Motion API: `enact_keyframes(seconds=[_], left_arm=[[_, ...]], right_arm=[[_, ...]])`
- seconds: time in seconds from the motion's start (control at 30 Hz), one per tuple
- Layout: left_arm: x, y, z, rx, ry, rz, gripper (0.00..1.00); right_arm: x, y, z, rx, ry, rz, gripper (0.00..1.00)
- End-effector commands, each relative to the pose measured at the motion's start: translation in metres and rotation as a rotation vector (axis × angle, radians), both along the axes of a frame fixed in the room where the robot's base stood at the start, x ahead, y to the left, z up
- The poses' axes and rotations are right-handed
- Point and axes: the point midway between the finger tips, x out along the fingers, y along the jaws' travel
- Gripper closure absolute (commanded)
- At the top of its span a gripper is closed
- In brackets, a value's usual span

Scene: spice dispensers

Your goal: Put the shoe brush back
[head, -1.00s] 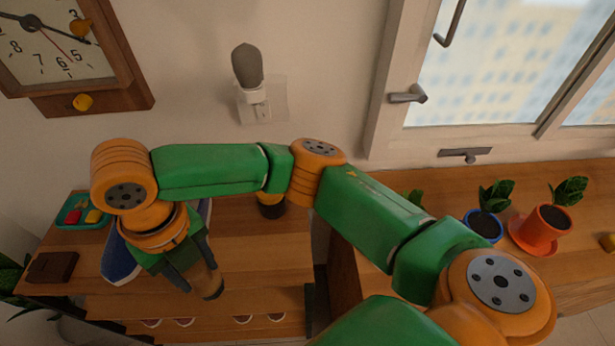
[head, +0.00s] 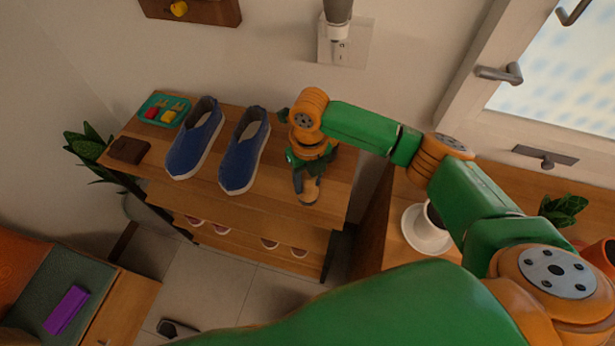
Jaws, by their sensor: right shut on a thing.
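My right gripper (head: 306,180) points down over the right end of the wooden shoe rack's top (head: 335,185). It is shut on a small tan wooden thing (head: 309,196), which looks like the shoe brush. The fingers hide much of it, and I cannot tell whether it touches the rack top. It is to the right of a pair of blue shoes (head: 196,138), apart from the nearer one (head: 245,150). My left gripper is not in view.
A teal tray (head: 146,103) with small colored items and a dark brown flat object (head: 130,150) lie at the rack's left end. A plant (head: 88,145) stands beside it. A white cup (head: 428,236) on a saucer stands on the right counter. A purple block (head: 66,310) lies lower left.

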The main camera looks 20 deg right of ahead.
Motion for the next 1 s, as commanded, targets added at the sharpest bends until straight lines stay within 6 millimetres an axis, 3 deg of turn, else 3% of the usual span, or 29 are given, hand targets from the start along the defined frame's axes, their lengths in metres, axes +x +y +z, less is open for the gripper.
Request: enact_keyframes(seconds=[0.37, 0.4, 0.5, 0.83, 1.0], left_arm=[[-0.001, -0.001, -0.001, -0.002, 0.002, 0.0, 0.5], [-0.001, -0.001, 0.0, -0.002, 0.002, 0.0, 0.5], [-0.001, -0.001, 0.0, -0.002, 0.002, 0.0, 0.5], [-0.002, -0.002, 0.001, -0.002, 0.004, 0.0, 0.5], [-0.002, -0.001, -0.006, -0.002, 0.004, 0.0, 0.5]], right_arm=[[0.0, 0.0, -0.008, 0.0, -0.001, -0.001, 1.0], [0.0, 0.0, -0.007, 0.0, -0.001, -0.001, 0.46], [0.0, 0.0, -0.007, 0.0, -0.001, -0.001, 0.24], [0.001, 0.001, 0.0, 0.002, -0.004, -0.001, 0.24], [0.003, 0.0, 0.04, 0.003, -0.009, 0.001, 0.24]])
